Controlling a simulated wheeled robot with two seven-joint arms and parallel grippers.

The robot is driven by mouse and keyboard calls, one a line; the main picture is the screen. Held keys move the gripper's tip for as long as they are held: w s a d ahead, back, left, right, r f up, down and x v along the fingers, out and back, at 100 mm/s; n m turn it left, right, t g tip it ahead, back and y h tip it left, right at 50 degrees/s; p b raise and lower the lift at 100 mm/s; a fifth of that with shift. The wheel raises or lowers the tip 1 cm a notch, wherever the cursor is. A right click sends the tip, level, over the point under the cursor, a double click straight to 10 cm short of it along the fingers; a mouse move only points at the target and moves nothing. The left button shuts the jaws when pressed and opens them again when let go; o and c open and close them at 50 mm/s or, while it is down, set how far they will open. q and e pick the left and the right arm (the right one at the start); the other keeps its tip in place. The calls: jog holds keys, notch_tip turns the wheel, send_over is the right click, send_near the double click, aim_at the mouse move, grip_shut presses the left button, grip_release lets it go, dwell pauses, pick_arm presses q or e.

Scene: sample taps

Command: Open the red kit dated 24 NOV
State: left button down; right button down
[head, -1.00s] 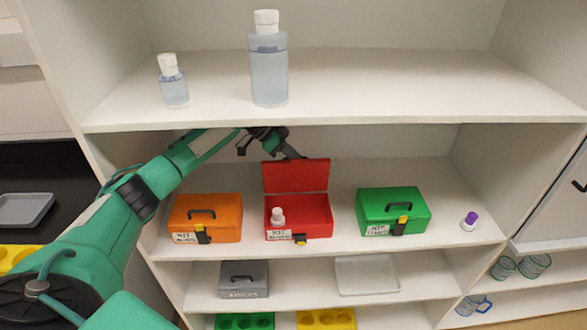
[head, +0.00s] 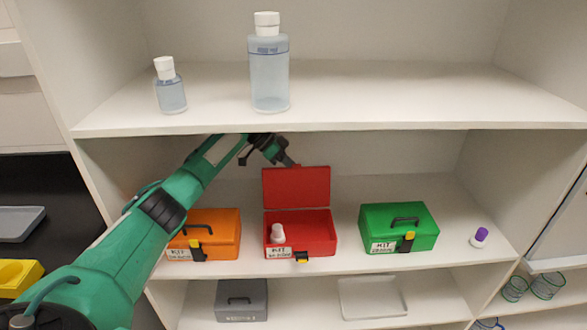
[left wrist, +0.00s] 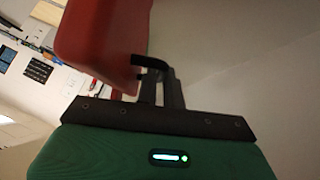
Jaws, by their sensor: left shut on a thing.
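The red kit (head: 318,242) stands in the middle of the shelf, its lid (head: 297,188) swung up and upright at the back. A white-capped bottle (head: 277,233) is inside. The label (head: 278,252) on its front reads KIT, but its date is too small to read for sure. My left gripper (head: 292,163) is at the lid's top edge. In the left wrist view its fingers (left wrist: 162,92) are shut on the black handle (left wrist: 150,63) of the red lid. My right gripper is not in view.
An orange kit (head: 222,230) stands left of the red kit, a green kit (head: 372,225) right of it, both shut. A purple-capped vial (head: 480,236) is at the far right. The upper shelf board (head: 400,95) passes close above my left arm.

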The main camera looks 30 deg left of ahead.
pick_arm(q)
jog(key=shift+f, duration=0.15)
jog(key=c, duration=1.8)
grip_release()
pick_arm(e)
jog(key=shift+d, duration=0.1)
